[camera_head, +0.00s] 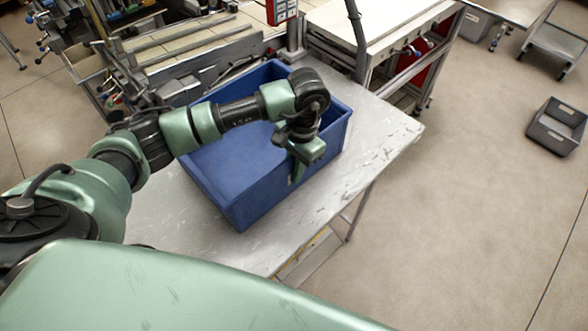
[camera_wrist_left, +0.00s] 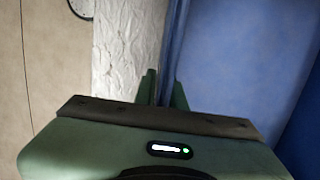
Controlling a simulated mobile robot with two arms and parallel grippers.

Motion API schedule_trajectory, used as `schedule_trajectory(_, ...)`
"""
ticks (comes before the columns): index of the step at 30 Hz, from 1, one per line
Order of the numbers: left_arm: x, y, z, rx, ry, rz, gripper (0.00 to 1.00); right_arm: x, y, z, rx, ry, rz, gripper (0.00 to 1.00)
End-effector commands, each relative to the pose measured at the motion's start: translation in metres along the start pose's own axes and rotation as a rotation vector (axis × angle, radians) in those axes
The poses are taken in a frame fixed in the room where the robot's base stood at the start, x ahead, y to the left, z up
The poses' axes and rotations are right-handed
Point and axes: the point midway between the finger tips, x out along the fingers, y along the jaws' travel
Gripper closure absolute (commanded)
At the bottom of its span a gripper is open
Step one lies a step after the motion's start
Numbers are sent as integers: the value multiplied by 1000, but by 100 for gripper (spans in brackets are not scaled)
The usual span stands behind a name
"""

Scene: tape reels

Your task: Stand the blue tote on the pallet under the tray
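The blue tote (camera_head: 262,199) stands upright and open-topped on a worn metal-topped table (camera_head: 385,135). Its inside looks empty where I can see it. My left gripper (camera_head: 295,172) points down at the tote's right-hand wall. In the left wrist view, the left gripper's fingers (camera_wrist_left: 163,92) are close together, one on each side of the tote's wall (camera_wrist_left: 172,50), and look shut on it. My left arm hides part of the tote. I cannot make out a pallet or a tray for certain. My right gripper is not in view.
A dark grey crate (camera_head: 558,125) sits on the floor at the far right. A white-topped workbench (camera_head: 375,28) stands behind the table, with a conveyor-like frame (camera_head: 190,55) at the back left.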

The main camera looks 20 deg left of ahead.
Motion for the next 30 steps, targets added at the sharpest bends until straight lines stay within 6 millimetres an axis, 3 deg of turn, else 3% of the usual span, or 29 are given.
schedule_trajectory(13,-5,0,1,-1,0,0,73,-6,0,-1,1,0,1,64)
schedule_trajectory(15,-9,-1,-1,0,4,-2,73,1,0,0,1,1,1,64)
schedule_trajectory(24,-72,-1,-2,1,8,-4,73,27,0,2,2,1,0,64)
schedule_trajectory(30,-109,-1,0,-1,4,-3,73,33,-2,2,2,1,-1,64)
